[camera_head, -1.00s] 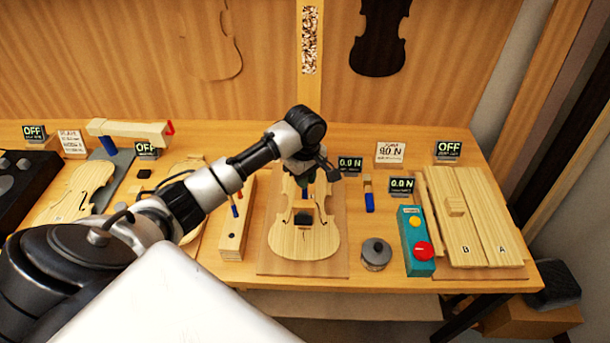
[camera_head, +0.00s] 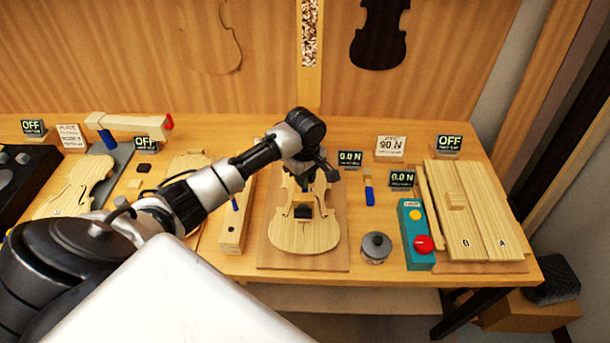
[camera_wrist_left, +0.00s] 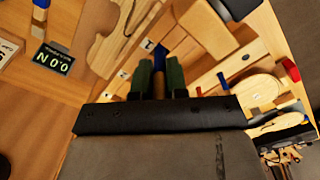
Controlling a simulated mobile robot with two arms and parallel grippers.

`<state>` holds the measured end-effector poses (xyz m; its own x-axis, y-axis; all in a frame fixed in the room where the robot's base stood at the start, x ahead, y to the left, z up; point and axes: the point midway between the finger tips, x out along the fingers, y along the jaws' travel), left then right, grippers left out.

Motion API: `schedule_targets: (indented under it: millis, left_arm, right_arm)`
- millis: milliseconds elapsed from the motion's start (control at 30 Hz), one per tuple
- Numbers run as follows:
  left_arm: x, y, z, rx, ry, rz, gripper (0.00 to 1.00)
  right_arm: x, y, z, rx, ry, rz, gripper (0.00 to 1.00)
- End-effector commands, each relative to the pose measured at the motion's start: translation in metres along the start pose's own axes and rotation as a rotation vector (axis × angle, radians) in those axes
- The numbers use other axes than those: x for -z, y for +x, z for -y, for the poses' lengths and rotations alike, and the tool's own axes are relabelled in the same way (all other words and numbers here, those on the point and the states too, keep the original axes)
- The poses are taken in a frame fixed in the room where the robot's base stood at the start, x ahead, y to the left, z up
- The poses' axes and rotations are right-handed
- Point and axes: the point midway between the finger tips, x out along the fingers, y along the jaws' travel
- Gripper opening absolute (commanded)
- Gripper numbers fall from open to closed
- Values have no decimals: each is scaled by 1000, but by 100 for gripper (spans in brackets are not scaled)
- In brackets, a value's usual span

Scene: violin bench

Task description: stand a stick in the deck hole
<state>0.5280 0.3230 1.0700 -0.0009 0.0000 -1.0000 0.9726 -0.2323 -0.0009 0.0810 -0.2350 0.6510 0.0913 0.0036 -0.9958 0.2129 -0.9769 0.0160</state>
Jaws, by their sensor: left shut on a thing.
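The pale violin-shaped plate (camera_head: 318,240) lies on a board at the middle of the bench, with a dark block on it. My left gripper (camera_head: 306,184) is over its upper part, pointing down. In the left wrist view its green fingers (camera_wrist_left: 160,80) are shut on a thin brown stick (camera_wrist_left: 158,86), with blue showing just beyond it. The stick's lower end and the deck hole are hidden by the gripper in the head view, so I cannot tell whether the stick is in the hole. My right gripper is not in view.
A long wooden block (camera_head: 236,232) with a blue-tipped stick stands left of the plate. A grey lidded pot (camera_head: 375,246) and a teal button box (camera_head: 414,246) with a red button stand to the right. Small displays (camera_head: 401,179) line the back.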

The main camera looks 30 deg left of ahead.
Motion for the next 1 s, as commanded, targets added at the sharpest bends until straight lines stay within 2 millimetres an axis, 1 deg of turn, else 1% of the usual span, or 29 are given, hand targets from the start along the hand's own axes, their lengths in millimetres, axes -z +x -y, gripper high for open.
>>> schedule_targets:
  millis: [1000]
  left_arm:
    - [0,26,0,0,1,1,0]
  right_arm:
    - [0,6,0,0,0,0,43]
